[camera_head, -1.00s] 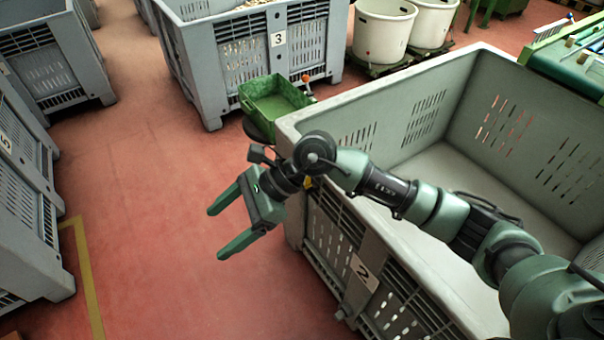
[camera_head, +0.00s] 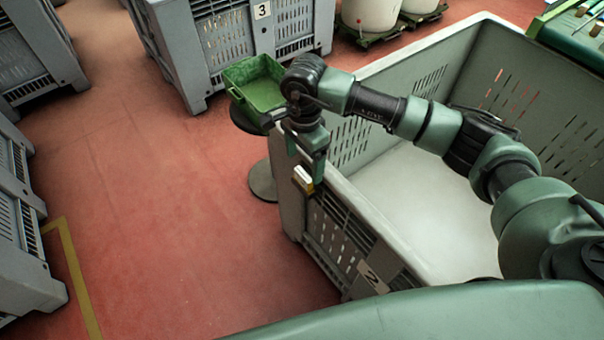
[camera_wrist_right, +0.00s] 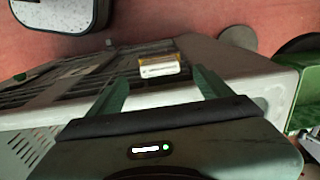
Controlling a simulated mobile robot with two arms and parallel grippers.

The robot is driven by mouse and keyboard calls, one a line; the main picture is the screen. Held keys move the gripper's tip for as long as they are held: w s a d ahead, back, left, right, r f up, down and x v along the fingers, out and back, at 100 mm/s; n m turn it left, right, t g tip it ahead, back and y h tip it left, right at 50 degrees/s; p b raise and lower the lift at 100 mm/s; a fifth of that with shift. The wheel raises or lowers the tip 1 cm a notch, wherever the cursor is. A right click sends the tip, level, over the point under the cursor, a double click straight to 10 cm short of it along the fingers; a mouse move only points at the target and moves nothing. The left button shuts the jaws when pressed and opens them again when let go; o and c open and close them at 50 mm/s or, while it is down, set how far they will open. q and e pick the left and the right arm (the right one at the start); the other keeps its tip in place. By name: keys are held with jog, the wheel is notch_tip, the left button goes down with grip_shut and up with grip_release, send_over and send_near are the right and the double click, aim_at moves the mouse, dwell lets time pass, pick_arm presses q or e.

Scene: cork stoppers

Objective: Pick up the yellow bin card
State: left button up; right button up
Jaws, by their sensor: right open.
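The yellow bin card (camera_head: 302,182) is a small yellow and white piece at the near-left corner of the large grey bin (camera_head: 365,210), against its outer side just below the rim. It also shows in the right wrist view (camera_wrist_right: 159,66), between the two fingertips and slightly beyond them. My right gripper (camera_head: 305,158) is open and points down at the card, with its fingers on either side. The fingers do not appear closed on it; whether they touch it I cannot tell. My left gripper is not in view.
A green tray (camera_head: 258,90) on a round-based stand is close behind my right gripper. Bin 3 (camera_head: 225,50) stands at the back, with white tubs (camera_head: 370,14) beside it. Other grey bins (camera_head: 15,220) line the left. The red floor between is clear.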

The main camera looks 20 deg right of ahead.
aim_at(303, 174)
notch_tip(303, 174, down, 4)
jog(key=shift+s+r+p, duration=0.1)
jog(key=shift+p, duration=0.45)
jog(key=shift+f, duration=0.85)
jog(key=c, duration=1.4)
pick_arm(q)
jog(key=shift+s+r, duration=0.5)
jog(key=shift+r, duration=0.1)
pick_arm(e)
jog(key=shift+c, duration=0.2)
